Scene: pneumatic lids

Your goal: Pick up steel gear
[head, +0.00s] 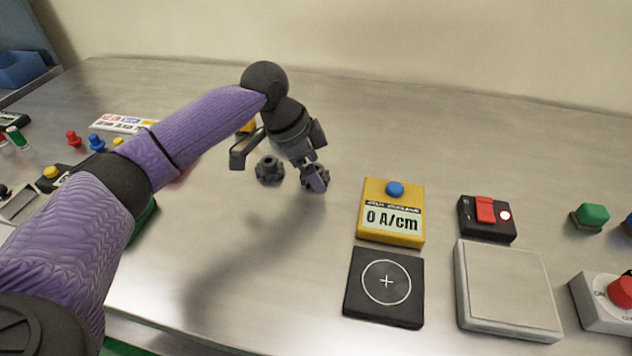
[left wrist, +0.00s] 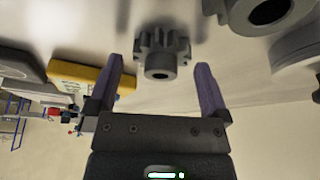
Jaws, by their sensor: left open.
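A grey toothed gear (left wrist: 162,50) with a round hub and a centre hole shows in the left wrist view, lined up between the fingers. My left gripper (left wrist: 159,68) is open, with a purple finger on each side of it and gaps on both sides. In the head view, my left gripper (head: 314,180) is low over the table, and its fingers partly hide a gear there. Another dark grey gear (head: 269,169) stands just to its left. Part of a larger grey gear (left wrist: 268,12) shows at the top right of the left wrist view. My right gripper is out of view.
Right of the gripper are a yellow meter (head: 392,211) reading 0 A/cm, a black pad (head: 358,305), a red-switch box (head: 486,234) and a grey plate (head: 508,285). A green knob (head: 590,217) is farther right. The table behind the meter is clear.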

